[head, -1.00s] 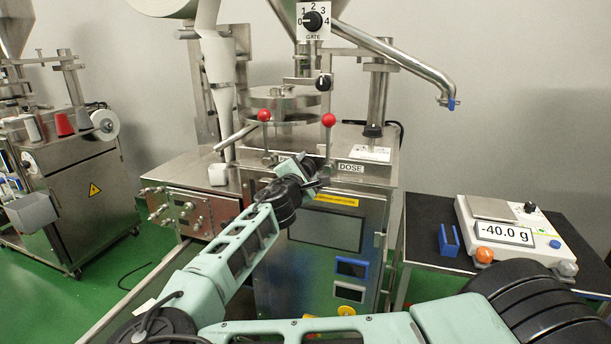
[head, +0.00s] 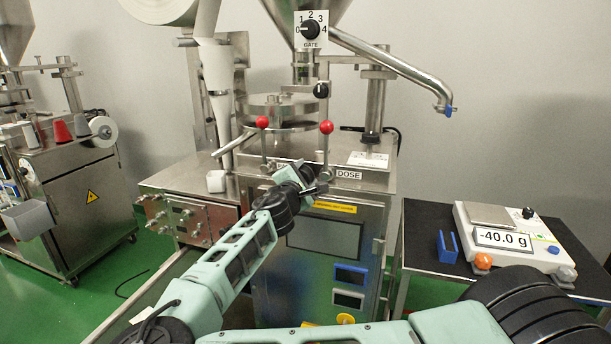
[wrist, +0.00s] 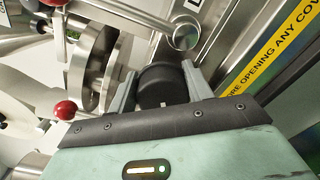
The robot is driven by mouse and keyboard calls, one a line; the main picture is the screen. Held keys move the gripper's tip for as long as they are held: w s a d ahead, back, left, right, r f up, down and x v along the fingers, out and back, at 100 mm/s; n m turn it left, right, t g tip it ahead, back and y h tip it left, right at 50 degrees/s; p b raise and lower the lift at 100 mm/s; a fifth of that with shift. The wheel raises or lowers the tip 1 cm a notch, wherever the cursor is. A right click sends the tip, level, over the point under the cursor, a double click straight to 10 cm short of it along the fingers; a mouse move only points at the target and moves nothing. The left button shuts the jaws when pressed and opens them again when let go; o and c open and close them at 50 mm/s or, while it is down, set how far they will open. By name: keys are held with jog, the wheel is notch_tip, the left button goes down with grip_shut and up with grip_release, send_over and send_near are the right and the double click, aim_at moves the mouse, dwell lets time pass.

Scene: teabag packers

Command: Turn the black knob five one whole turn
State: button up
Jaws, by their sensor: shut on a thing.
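In the wrist view a black round knob (wrist: 163,84) sits between the two grey fingers of my gripper (wrist: 160,88), which is shut on its sides. The knob is on the steel front of the packing machine. In the head view my gripper (head: 318,187) is at the machine's front, just below the DOSE label (head: 349,174).
Two levers with red balls (head: 262,122) (head: 326,127) stand close above my gripper; a steel rod end (wrist: 186,36) is near the fingers. The GATE dial (head: 310,29) and a small black knob (head: 321,90) are higher up. A scale (head: 515,237) reads -40.0 g on the right table.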

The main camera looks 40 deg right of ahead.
jog(key=shift+w+a+f+t, duration=0.3)
jog(key=shift+a+f, duration=0.1)
jog(key=shift+f, duration=0.05)
jog(key=o, duration=1)
jog(key=shift+c, duration=0.2)
jog(key=shift+r, duration=0.3)
jog(key=shift+s+a+f, duration=0.15)
jog(key=shift+s+a, duration=0.05)
jog(key=shift+s, duration=0.1)
jog(key=p+v, duration=0.1)
jog(key=v, duration=1.8)
jog(key=shift+s+r+p, duration=0.15)
jog(key=shift+r+p, duration=0.15)
jog(key=shift+r, duration=0.35)
jog(key=shift+r, duration=0.1)
